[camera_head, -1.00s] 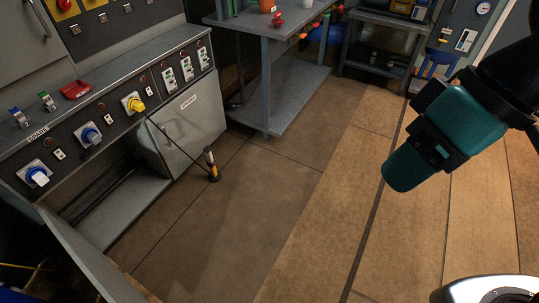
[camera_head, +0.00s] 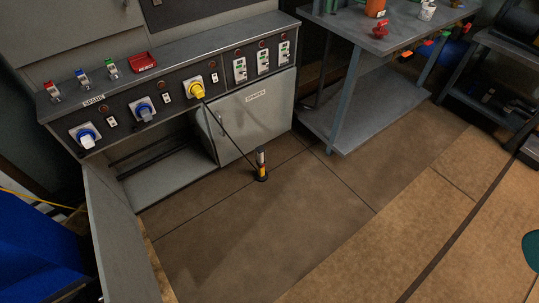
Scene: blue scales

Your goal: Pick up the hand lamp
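The hand lamp (camera_head: 261,165) is most likely the small slim thing with a black base and yellow, white and red parts on the dark floor. It stands roughly upright in front of the grey panel bench. A black rod or cord runs from near it up to the yellow plug (camera_head: 197,89) on the panel. I cannot tell whether the two are joined. My gripper's fingers do not show. Only a teal piece, seemingly of my arm, shows at the right edge, far from the lamp.
The grey bench (camera_head: 257,100) has an open lower bay and a half-open door. A grey panel (camera_head: 118,240) and blue thing (camera_head: 35,250) stand at left front. A metal table (camera_head: 345,130) stands behind right. The floor right of the lamp is clear.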

